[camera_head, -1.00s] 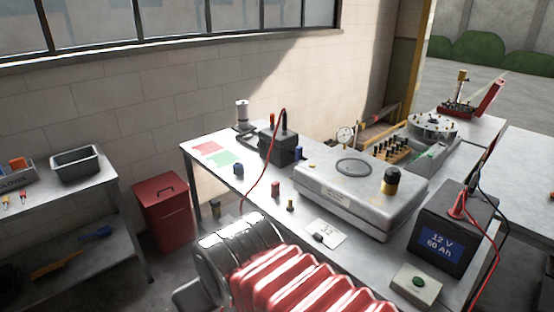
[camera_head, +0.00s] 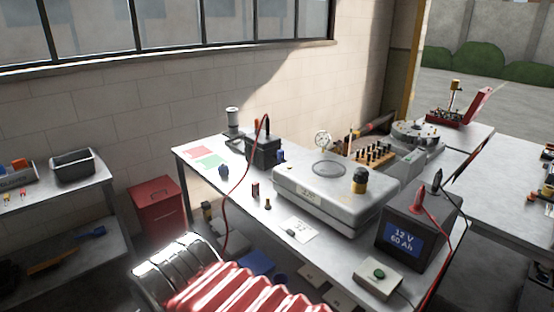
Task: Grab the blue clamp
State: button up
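A small blue object (camera_head: 224,170) sits on the steel bench (camera_head: 330,240), just in front of the green patch (camera_head: 209,162) near its left end. It may be the blue clamp, but it is too small to tell its shape. Another small blue piece (camera_head: 281,156) shows at the right side of the black box (camera_head: 263,150). A larger blue item (camera_head: 90,232) lies on the lower shelf at the left. My gripper is not in view.
A large grey case (camera_head: 325,192) and a 12 V battery (camera_head: 412,232) take up the middle and right of the bench. A red cable (camera_head: 246,180) hangs from the black box across the front edge. A red bin (camera_head: 157,208) stands left of the bench.

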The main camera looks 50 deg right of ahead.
aim_at(280, 154)
jog(key=i, duration=1.75)
jog(key=z, duration=0.45)
jog(key=i, duration=0.75)
jog(key=z, duration=0.7)
jog(key=i, duration=0.55)
jog(key=z, duration=0.8)
jog(key=i, duration=0.65)
jog(key=z, duration=0.25)
